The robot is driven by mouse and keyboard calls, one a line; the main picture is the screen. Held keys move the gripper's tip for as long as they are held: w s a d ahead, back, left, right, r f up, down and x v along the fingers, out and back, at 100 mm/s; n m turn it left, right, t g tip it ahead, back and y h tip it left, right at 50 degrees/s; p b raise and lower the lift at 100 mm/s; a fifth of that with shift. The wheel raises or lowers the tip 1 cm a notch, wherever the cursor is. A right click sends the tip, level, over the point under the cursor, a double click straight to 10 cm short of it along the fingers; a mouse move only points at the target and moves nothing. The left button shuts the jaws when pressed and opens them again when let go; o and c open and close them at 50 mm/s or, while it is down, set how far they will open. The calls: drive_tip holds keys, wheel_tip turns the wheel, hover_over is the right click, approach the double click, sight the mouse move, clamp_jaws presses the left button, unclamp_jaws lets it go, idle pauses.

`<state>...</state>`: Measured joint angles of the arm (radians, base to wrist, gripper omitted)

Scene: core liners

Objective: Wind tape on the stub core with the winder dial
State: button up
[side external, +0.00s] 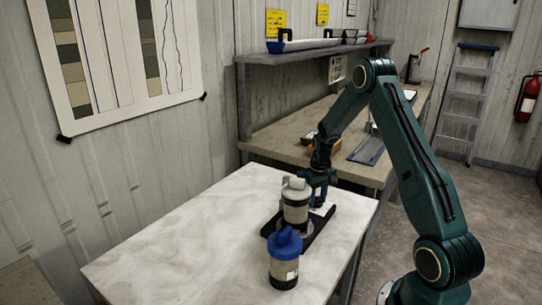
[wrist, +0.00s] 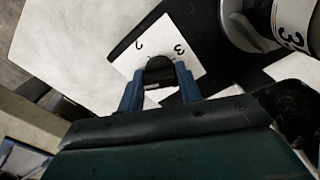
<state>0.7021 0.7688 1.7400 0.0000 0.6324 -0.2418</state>
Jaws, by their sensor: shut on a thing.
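A black winder base (side external: 318,232) lies on the white table. A cylinder with a pale grey cap (side external: 295,184) and a clear body stands upright on it, likely the stub core. Its labelled side (wrist: 290,22) shows at the upper right of the wrist view. A white dial plate (wrist: 160,35) with the numbers 2 and 3 sits on the base. My gripper (wrist: 158,80) has its two blue fingers on either side of the dark dial knob (wrist: 160,68) and is shut on it. In the side view, my gripper (side external: 318,198) is just behind the core; the knob is hidden there.
A second clear cylinder with a blue cap (side external: 285,258) stands in front of the base, close to it. The left of the white table (side external: 180,235) is clear. Behind it are a wooden bench (side external: 285,135) with a blue-edged tray (side external: 367,150) and a shelf (side external: 300,54).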

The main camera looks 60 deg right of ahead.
sight(318, 197)
drive_tip(key=m, duration=0.3)
drive_tip(key=shift+m, duration=2.4)
drive_tip(key=o, duration=1)
drive_tip(key=shift+r, duration=0.1)
wheel_tip(318, 197, up, 14)
drive_tip(key=shift+f, duration=0.2)
